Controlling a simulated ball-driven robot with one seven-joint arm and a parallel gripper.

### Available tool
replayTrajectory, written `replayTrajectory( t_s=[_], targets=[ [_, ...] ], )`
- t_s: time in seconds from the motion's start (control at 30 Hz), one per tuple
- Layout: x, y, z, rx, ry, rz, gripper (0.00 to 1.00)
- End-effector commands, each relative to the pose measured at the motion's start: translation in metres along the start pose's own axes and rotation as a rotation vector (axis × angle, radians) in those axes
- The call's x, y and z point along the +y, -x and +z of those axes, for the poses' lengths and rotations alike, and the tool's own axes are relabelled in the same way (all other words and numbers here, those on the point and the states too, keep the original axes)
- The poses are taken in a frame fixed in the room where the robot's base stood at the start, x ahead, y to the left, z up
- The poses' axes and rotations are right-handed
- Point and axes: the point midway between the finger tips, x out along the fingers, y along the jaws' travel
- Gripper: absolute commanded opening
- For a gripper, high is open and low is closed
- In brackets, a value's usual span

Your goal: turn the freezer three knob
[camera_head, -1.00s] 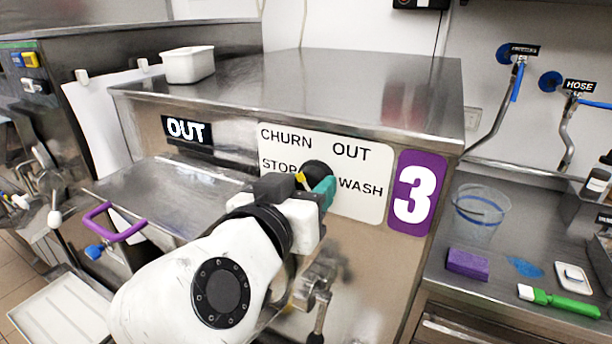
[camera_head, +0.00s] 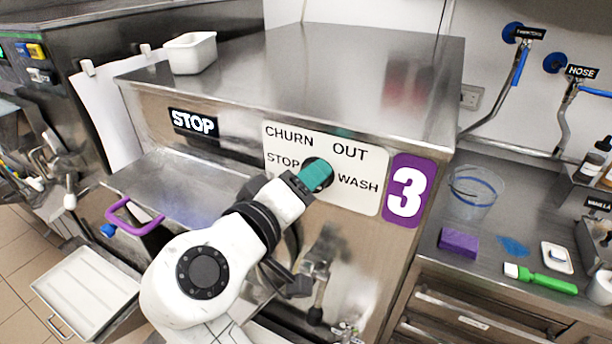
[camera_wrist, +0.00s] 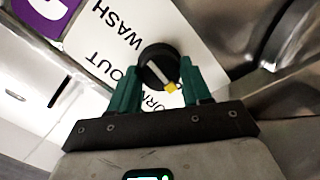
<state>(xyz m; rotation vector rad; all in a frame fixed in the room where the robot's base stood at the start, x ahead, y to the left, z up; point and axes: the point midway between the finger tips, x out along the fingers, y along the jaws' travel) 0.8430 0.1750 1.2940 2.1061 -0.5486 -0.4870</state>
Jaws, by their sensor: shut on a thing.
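The freezer three knob (camera_wrist: 155,66) is round and black with a white line and a yellow mark. In the wrist view it sits between the green fingers of my gripper (camera_wrist: 160,80), which is shut on it. The yellow mark lies on the knob's side towards my gripper's base. In the head view my gripper (camera_head: 316,177) covers most of the knob. The white label plate (camera_head: 358,196) reads CHURN, OUT, STOP and WASH around it. The small display (camera_head: 193,123) on the freezer front reads STOP. A purple plate (camera_head: 407,190) shows a white 3.
A white tub (camera_head: 190,54) stands on the freezer's steel top. A purple handle (camera_head: 125,213) sticks out at the left front. A metal tap (camera_head: 318,290) is below my gripper. A clear container (camera_head: 473,192), purple block (camera_head: 459,243) and green brush (camera_head: 547,279) occupy the right counter.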

Motion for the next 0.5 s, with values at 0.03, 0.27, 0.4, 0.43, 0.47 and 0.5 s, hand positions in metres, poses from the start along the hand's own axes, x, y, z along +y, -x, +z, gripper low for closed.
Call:
replayTrajectory(
  t_s=[0.03, 0.27, 0.4, 0.43, 0.47, 0.5],
  targets=[
    [0.0002, -0.0005, -0.001, 0.0, 0.024, 0.002, 0.18],
    [-0.0002, -0.0005, -0.001, -0.006, 0.099, 0.012, 0.18],
    [-0.0006, -0.0004, -0.0011, -0.007, 0.12, 0.015, 0.18],
    [-0.0006, -0.0004, -0.0011, -0.007, 0.122, 0.015, 0.18],
    [-0.0007, -0.0004, -0.0011, -0.007, 0.123, 0.015, 0.18],
    [-0.0007, -0.0003, -0.0011, -0.007, 0.125, 0.015, 0.17]
  ],
)
